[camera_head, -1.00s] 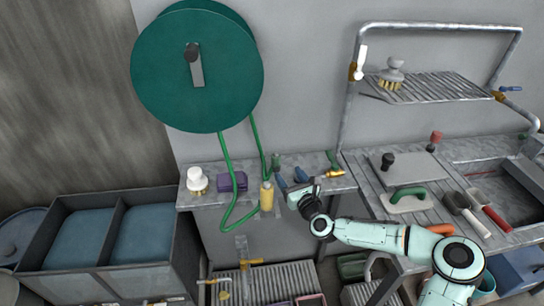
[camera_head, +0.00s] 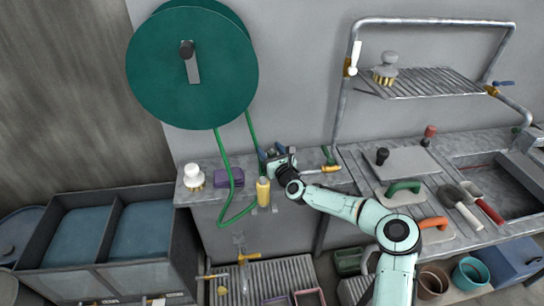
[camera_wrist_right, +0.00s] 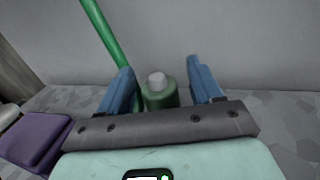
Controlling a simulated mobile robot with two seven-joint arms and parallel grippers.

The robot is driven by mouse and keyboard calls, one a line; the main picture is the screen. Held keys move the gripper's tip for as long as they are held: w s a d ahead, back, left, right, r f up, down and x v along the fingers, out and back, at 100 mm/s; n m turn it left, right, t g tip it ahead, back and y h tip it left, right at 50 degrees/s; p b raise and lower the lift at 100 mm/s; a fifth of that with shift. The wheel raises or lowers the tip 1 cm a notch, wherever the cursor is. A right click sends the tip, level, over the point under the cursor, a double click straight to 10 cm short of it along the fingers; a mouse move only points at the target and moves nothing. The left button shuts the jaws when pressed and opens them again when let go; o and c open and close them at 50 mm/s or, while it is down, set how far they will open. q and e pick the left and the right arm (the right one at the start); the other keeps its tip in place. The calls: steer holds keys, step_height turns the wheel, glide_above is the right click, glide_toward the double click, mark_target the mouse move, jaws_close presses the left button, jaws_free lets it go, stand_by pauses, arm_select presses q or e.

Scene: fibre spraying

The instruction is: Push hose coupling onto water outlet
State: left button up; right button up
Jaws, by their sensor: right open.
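My right gripper (camera_head: 271,153) is open above the back counter, with its blue fingers pointing toward the wall. In the right wrist view the gripper (camera_wrist_right: 160,80) has a green cylinder with a pale grey top (camera_wrist_right: 161,93) between its spread fingers; I cannot tell whether this is the hose coupling. The green hose (camera_head: 226,160) hangs from the reel and also runs behind the left finger in the right wrist view (camera_wrist_right: 103,30). A brass tap fitting (camera_head: 331,169) lies to the gripper's right; I cannot tell whether it is the water outlet. My left gripper is not in view.
A yellow bottle-like thing (camera_head: 263,191) is just below the gripper. The green reel (camera_head: 190,68) is above. More brass taps (camera_head: 249,257) are below.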

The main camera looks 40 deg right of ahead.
steer(key=shift+w, duration=0.1)
steer(key=c, duration=1.1)
